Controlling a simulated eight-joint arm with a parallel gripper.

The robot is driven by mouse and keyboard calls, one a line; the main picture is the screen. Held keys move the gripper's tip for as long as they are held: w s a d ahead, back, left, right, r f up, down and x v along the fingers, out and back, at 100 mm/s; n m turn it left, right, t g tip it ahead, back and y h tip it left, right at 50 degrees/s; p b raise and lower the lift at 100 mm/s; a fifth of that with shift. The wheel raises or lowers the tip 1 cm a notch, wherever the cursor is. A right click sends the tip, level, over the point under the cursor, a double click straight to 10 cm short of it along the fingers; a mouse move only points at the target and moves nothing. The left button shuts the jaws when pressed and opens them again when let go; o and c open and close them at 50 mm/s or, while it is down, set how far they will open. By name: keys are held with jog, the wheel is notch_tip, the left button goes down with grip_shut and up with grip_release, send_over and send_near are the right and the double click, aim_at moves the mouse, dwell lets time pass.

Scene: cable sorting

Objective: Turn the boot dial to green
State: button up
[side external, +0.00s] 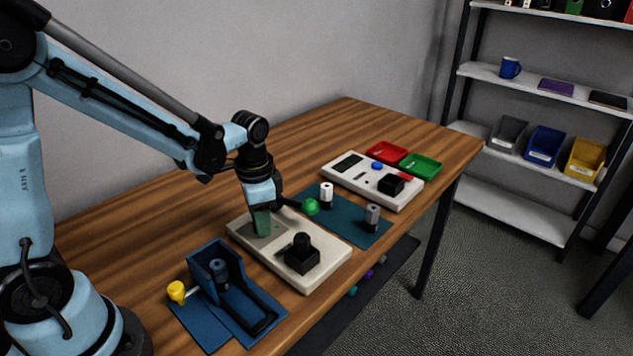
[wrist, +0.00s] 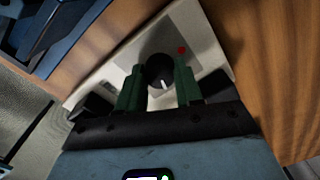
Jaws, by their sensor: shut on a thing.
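The boot dial (wrist: 159,70) is a round black knob with a white pointer line, set on a grey plate of the pale panel (side external: 320,277). In the wrist view the line points toward the bottom of the picture, slightly right. A red mark (wrist: 182,49) lies on the plate at the dial's upper right; no green mark shows. My gripper (wrist: 159,75) has a green finger on each side of the dial and is shut on it. In the side external view my gripper (side external: 262,226) is down on the panel and hides the dial.
A black block with a round knob (side external: 301,253) stands on the same panel. A blue holder (side external: 217,272) with a yellow-ended part (side external: 177,291) is at the near left. A teal mat (side external: 350,226) bears a white and a grey cylinder. A green ball (side external: 311,207) is close beside my gripper.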

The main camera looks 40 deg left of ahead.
jog(key=shift+m, duration=1.3)
jog(key=o, duration=1)
jog(key=shift+o, duration=0.2)
notch_tip(320, 180, up, 12)
jog(key=shift+s+d, duration=0.2)
